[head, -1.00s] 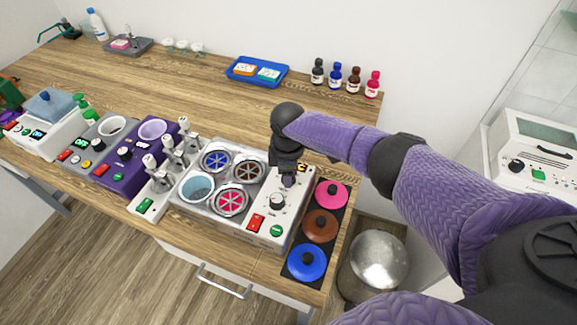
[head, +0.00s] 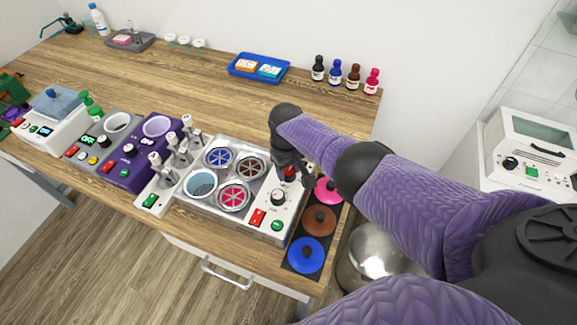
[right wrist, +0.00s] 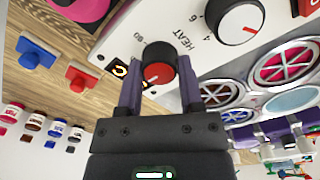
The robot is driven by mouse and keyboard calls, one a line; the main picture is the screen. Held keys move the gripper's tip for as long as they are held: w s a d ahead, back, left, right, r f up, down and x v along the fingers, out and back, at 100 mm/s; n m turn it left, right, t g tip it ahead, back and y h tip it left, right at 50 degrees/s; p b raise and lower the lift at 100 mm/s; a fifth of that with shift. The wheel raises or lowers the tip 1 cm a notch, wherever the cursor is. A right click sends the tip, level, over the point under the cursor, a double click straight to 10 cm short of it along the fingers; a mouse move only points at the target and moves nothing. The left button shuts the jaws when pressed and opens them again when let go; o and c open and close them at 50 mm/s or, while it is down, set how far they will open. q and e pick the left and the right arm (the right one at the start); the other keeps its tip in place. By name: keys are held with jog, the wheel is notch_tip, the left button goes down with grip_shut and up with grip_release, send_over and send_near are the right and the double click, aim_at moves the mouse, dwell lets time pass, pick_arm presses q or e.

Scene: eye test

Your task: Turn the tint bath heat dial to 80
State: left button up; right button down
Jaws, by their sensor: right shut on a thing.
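The tint bath (head: 188,202) is a silver and white unit with four round pots and a control panel on its right side. Its heat dial (right wrist: 158,65) has a red face and a dark rim, beside the word HEAT and a printed 80. My right gripper (right wrist: 158,92) is shut on this dial, one finger on each side. In the head view the right gripper (head: 289,172) is over the far end of the panel, with the dial's red (head: 290,174) showing. The dial's exact setting cannot be read. My left gripper is not in view.
A second, white-faced knob (right wrist: 238,20) is close by, with a red switch (head: 257,218) and green button (head: 277,225) nearer. Pink, brown and blue lids (head: 305,255) lie to the right. Dispensers (head: 172,160) stand left. The wooden table behind (head: 200,90) is mostly clear.

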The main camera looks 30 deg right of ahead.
aim_at(287, 170)
jog(key=m, duration=0.5)
jog(key=shift+w+m, duration=0.1)
jog(key=shift+m, duration=0.2)
jog(key=shift+r, duration=0.1)
dwell(0.4)
jog(key=shift+c, duration=1.2)
grip_release()
notch_tip(287, 170, up, 10)
jog(key=p, duration=0.7)
jog(key=shift+a, duration=0.1)
